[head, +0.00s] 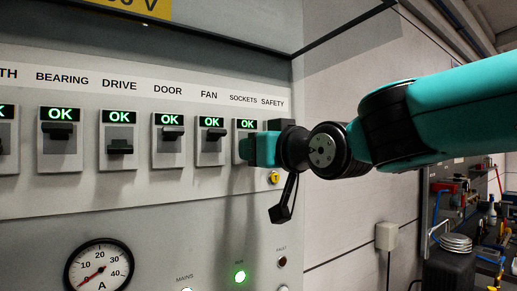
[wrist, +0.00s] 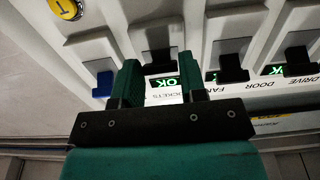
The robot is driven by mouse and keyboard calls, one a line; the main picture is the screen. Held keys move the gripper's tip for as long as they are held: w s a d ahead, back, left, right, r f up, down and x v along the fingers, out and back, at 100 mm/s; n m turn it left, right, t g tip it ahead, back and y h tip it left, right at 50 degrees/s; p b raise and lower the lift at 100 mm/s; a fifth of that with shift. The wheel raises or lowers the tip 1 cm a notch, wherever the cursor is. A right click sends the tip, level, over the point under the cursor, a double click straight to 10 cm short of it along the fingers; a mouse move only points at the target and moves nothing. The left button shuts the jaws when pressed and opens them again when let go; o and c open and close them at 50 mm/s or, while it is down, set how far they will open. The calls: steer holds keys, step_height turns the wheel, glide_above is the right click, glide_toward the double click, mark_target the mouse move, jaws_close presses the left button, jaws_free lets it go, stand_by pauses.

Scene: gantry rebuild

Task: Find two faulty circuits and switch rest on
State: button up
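A grey panel (head: 130,200) in the head view carries a row of switches under green OK displays. The BEARING switch (head: 58,131), DOOR switch (head: 173,132) and FAN switch (head: 215,134) have levers high. The DRIVE switch (head: 119,147) has its lever low. My gripper (head: 251,150) is at the SOCKETS and SAFETY end. In the upside-down wrist view my gripper (wrist: 158,80) has its fingers apart, with the SOCKETS lever (wrist: 160,56) between or just beyond the tips. The blue SAFETY lever (wrist: 103,84) is beside the left finger. My gripper hides most of SAFETY in the head view.
A yellow key switch (head: 274,177) sits below my gripper. The gauge (head: 98,267) needle points near zero. The RUN lamp (head: 239,277) glows green; the FAULT lamp (head: 282,262) is dark.

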steer(key=c, duration=0.4)
steer(key=shift+r, duration=0.1)
step_height(320, 180, up, 3)
steer(key=g+h+p, duration=0.2)
steer(key=g+p, duration=0.1)
steer(key=p, duration=0.4)
steer(key=g+h+p, duration=0.2)
steer(key=g+p, duration=0.1)
steer(key=p, duration=0.4)
steer(key=shift+w+r+g+h+p, duration=0.1)
steer(key=shift+r+g+h+p, duration=0.05)
steer(key=shift+g+h+p, duration=0.2)
steer(key=shift+g, duration=0.25)
